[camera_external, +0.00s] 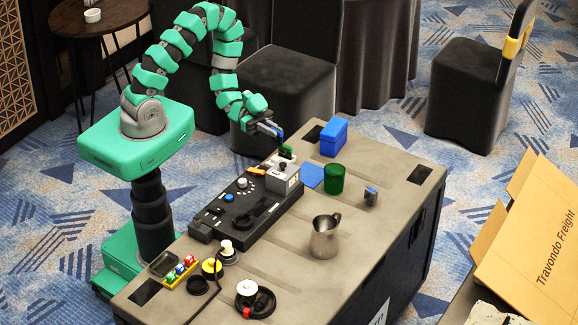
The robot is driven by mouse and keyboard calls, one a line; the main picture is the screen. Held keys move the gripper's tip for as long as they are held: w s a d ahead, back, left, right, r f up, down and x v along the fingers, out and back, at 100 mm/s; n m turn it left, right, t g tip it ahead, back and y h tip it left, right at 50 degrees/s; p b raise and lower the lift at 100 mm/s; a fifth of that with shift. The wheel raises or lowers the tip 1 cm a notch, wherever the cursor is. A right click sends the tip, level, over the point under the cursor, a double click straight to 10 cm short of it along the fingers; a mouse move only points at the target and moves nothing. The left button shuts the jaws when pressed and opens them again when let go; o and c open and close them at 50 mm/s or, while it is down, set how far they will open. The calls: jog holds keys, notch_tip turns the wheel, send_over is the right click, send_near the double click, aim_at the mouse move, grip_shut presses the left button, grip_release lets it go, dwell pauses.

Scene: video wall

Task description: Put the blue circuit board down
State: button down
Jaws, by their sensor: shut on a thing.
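My gripper (277,134) is at the end of the green arm, above the far end of the black control panel. It is shut on a small blue piece (271,127), which looks like the blue circuit board; its outline is partly covered by the fingers. The held piece is above the grey box and apart from the table top, as far as I can tell. A flat blue piece (311,175) lies on the grey case top (375,165) between the grey box and the green cup.
The black panel (245,208) carries a grey box (283,178). Nearby stand a blue box (334,137), a green cup (334,179), a metal pitcher (325,237) and a small grey-blue item (371,196). The case's right part has bare room. A cardboard box (535,235) is at right.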

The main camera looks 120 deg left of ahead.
jog(key=shift+w+r, duration=0.1)
jog(key=shift+r, duration=0.1)
jog(key=w+d+r, duration=0.3)
jog(key=w+r, duration=0.2)
jog(key=w, duration=0.3)
jog(key=w+d+r, duration=0.3)
jog(key=w+r, duration=0.3)
jog(key=w, duration=0.3)
jog(key=w+d+r+h, duration=0.1)
jog(key=w+d+r, duration=0.2)
jog(key=d+r, duration=0.3)
jog(key=w+d+r+m, duration=0.1)
jog(key=w+d+r, duration=0.2)
jog(key=d+r, duration=0.3)
jog(key=d, duration=0.5)
jog(key=shift+d+r+h, duration=0.3)
jog(key=shift+d+h, duration=0.1)
jog(key=shift+w, duration=0.1)
dwell(0.4)
